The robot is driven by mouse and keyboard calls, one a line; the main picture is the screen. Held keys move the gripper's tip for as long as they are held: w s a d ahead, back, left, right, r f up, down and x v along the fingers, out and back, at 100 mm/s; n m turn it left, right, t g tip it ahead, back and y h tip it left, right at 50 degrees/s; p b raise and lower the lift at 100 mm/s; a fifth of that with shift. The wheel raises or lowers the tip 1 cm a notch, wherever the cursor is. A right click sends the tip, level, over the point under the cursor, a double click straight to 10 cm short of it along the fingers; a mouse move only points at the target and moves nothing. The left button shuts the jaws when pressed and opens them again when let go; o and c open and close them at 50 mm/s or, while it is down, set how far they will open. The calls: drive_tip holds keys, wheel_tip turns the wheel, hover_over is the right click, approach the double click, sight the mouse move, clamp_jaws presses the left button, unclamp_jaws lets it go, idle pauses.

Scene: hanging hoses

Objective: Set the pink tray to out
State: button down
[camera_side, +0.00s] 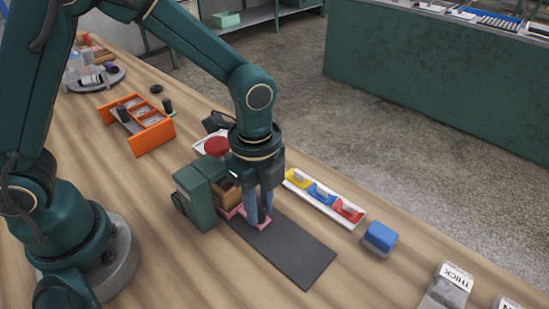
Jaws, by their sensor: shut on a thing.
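The pink tray (264,219) shows as small pink parts at the front of a green box-like unit (193,197), over a dark mat (290,253). My gripper (258,215) points down at the tray, with its fingers shut on part of it. The fingers and wrist hide most of the tray, so I cannot tell exactly how far it is out of the unit. A brown block (229,193) shows beside the fingers, at the unit's opening. A red round knob (217,146) stands behind the unit.
A white holder (326,199) with yellow, blue and red pieces lies right of my gripper. A blue block (379,237) and a bag marked THICK (448,286) are farther right. An orange rack (138,123) stands at the back left. The front table area is clear.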

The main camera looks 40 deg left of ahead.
drive_tip(key=d, duration=1.2)
drive_tip(key=shift+d, duration=0.25)
drive_tip(key=c, duration=0.7)
unclamp_jaws()
drive_tip(key=shift+r, duration=2.6)
drive_tip(key=shift+w+a, duration=0.1)
drive_tip(key=shift+a, duration=0.1)
